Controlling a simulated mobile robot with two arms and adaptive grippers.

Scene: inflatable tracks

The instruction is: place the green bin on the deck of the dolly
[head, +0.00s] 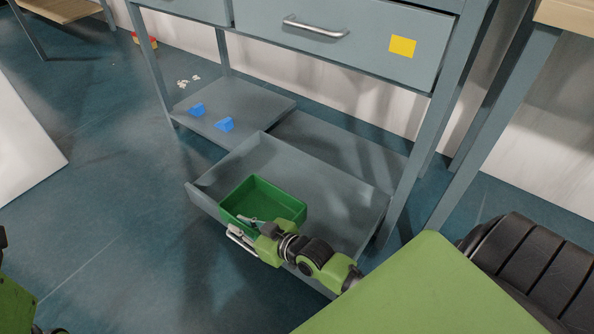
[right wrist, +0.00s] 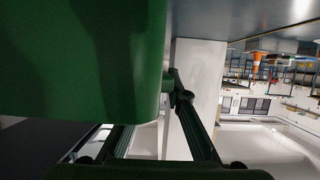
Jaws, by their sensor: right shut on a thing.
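The green bin (head: 264,199) is an open, empty box at the front left of a pulled-out grey drawer, inside or just above it; I cannot tell if it touches the drawer floor. My right gripper (head: 252,224) is shut on the bin's near wall. In the right wrist view the bin (right wrist: 85,60) fills the upper left, close to the fingers (right wrist: 180,105). Only a green and dark piece of my left arm shows at the left edge of the head view; its gripper is not visible. I cannot make out a dolly in either view.
The open drawer (head: 350,203) juts out low under a grey workbench with a closed upper drawer (head: 345,40). Two blue pieces (head: 224,124) lie on the lower shelf. A white panel (head: 22,150) stands at left. The blue floor (head: 110,220) between is clear.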

